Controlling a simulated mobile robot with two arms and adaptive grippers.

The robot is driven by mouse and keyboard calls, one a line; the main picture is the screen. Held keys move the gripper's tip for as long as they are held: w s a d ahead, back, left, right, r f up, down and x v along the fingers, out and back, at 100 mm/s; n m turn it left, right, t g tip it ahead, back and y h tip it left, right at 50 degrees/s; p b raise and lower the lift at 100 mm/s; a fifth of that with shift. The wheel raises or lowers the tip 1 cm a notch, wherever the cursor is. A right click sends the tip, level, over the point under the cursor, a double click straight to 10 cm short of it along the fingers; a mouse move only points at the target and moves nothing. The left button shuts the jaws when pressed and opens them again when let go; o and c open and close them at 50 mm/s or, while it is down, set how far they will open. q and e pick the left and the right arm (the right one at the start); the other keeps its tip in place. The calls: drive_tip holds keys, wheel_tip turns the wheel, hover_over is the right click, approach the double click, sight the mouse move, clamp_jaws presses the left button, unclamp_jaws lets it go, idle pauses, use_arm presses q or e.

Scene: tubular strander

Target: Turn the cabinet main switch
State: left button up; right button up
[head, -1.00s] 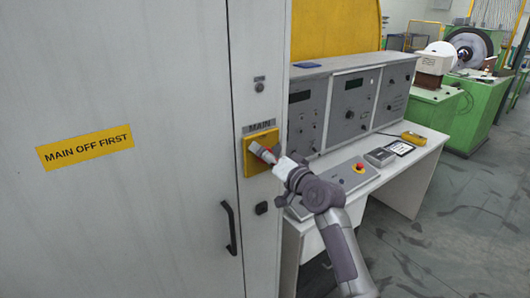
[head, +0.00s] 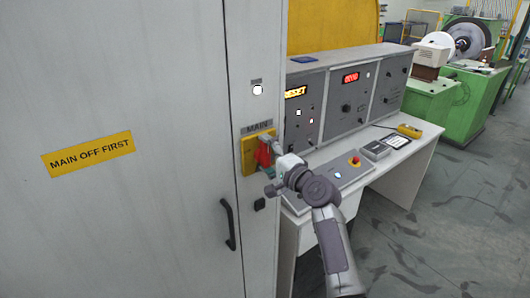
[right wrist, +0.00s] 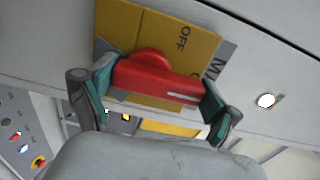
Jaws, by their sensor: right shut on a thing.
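The main switch is a red rotary handle (head: 263,155) on a yellow plate (head: 248,158), under the word MAIN on the narrow right part of the grey cabinet (head: 150,220). My right gripper (head: 270,150) is at the handle. In the right wrist view, the red handle (right wrist: 158,80) lies between the two fingers of my right gripper (right wrist: 160,88), which is shut on it. The yellow plate (right wrist: 150,30) there shows the word OFF. A round lamp (head: 257,90) above the switch is lit white. My left gripper is not in view.
A black door handle (head: 229,225) stands out below left of the switch. To the right, a control desk (head: 400,165) carries panels with lit displays (head: 350,77) and a red stop button (head: 354,161). Open floor (head: 440,235) lies at the right.

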idle(0.6)
drive_tip(key=o, duration=0.9)
drive_tip(key=shift+c, duration=0.2)
drive_tip(key=shift+d, duration=0.1)
drive_tip(key=v, duration=1.2)
